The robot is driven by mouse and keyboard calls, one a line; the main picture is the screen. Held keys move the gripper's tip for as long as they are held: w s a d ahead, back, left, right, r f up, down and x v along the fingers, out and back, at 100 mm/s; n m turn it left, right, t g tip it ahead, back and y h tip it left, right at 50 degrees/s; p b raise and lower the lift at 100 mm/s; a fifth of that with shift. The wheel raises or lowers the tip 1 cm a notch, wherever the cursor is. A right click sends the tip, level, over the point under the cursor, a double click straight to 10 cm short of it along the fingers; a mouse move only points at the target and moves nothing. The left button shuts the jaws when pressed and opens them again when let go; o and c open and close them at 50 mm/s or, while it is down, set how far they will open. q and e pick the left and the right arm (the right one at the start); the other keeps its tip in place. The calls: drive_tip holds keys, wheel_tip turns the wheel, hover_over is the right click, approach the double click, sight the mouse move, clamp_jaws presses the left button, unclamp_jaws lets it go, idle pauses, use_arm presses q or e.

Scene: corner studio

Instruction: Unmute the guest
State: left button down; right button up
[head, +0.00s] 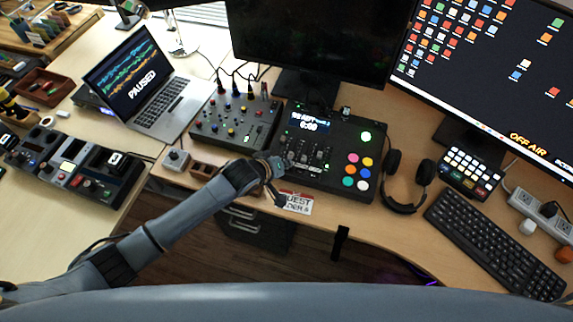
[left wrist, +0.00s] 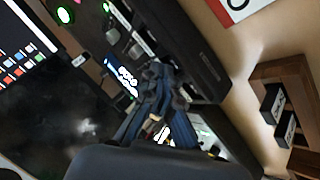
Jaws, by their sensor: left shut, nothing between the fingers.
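The black podcast console (head: 338,188) stands at the desk's middle, with a small lit display (head: 309,122), a row of faders (head: 312,156) and coloured round pads (head: 357,171). A card (head: 296,202) in front of it reads "GUEST", with a second line partly legible, perhaps "FADER". My left gripper (head: 277,170) is shut and empty at the console's left front, by the leftmost faders. In the left wrist view the closed fingertips (left wrist: 163,78) are over the console (left wrist: 182,40); contact cannot be told. The gripper hides part of the console's left edge. My right gripper is out of view.
A knob mixer (head: 235,121) and a laptop (head: 160,95) reading "PAUSED" stand to the left. Headphones (head: 407,185), a keypad (head: 470,172), a keyboard (head: 495,245) and monitors (head: 490,60) are to the right. A small wooden holder (head: 205,171) is near the front edge.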

use_arm(q)
drive_tip(key=shift+r, duration=0.2)
wheel_tip(320, 180, up, 6)
drive_tip(key=p, duration=0.6)
drive_tip(key=shift+f, duration=0.1)
idle(0.3)
